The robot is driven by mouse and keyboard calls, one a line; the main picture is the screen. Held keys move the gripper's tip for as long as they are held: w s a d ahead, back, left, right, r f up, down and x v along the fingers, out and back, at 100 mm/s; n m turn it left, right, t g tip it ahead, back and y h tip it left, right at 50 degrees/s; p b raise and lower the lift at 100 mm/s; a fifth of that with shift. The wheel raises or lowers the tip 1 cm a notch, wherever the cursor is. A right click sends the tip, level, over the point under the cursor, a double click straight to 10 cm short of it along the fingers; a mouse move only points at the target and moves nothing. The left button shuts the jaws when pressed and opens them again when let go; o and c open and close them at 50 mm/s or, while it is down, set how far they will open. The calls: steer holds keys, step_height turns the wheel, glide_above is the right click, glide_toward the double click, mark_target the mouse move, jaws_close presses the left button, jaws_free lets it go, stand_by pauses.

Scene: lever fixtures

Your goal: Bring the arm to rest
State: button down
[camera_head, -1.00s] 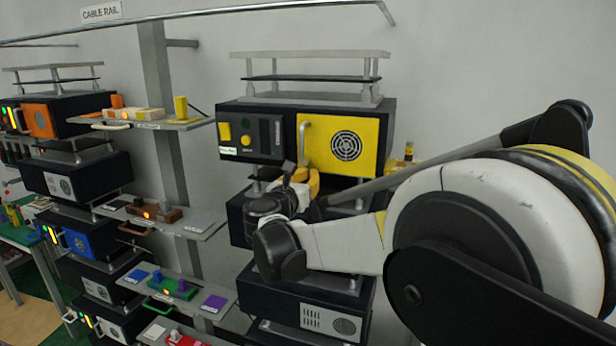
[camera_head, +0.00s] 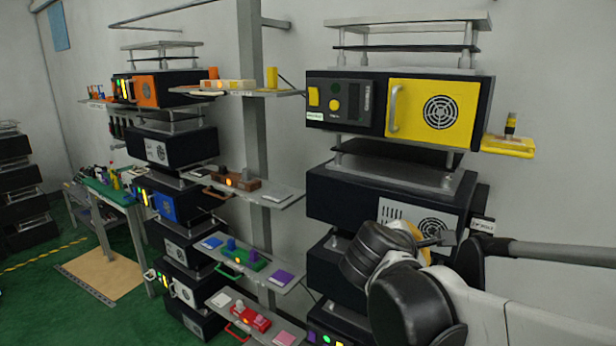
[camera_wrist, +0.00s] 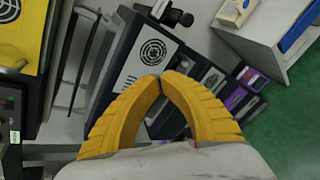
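My gripper shows in the wrist view (camera_wrist: 162,82) as two yellow ribbed fingers whose tips meet, with nothing seen between them. In the head view my dark wrist (camera_head: 385,250) is at the lower right, in front of the black module with a grey fan plate (camera_head: 395,212), and the fingers are mostly hidden. The yellow-fronted module (camera_head: 432,115) with its grey handle (camera_head: 394,108) stands above and apart from my gripper. Its yellow door appears closed.
A yellow shelf (camera_head: 508,146) juts out right of the yellow module. Shelves with coloured blocks (camera_head: 240,182) and a second stack of modules (camera_head: 165,90) stand left. Green floor (camera_head: 40,285) is open at the lower left. A blue-topped block (camera_wrist: 298,30) shows in the wrist view.

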steer(key=s+a+f+m+g+y+b, duration=0.1)
steer(key=s+f+m+b, duration=0.4)
steer(key=f, duration=0.5)
steer(key=s+a+f+m+g+y+b, duration=0.1)
steer(key=s+a+f+m+y+b, duration=0.1)
steer(key=s+f+m+y+b, duration=0.2)
steer(key=s+a+f+m+g+y+b, duration=0.1)
steer(key=s+a+f+m+y+b, duration=0.1)
steer(key=s+f+m+b, duration=0.3)
steer(key=s+f+m+y, duration=0.1)
steer(key=s+f+m, duration=0.3)
steer(key=f, duration=0.6)
steer(key=shift+s+f+m+b, duration=0.4)
steer(key=shift+s, duration=0.45)
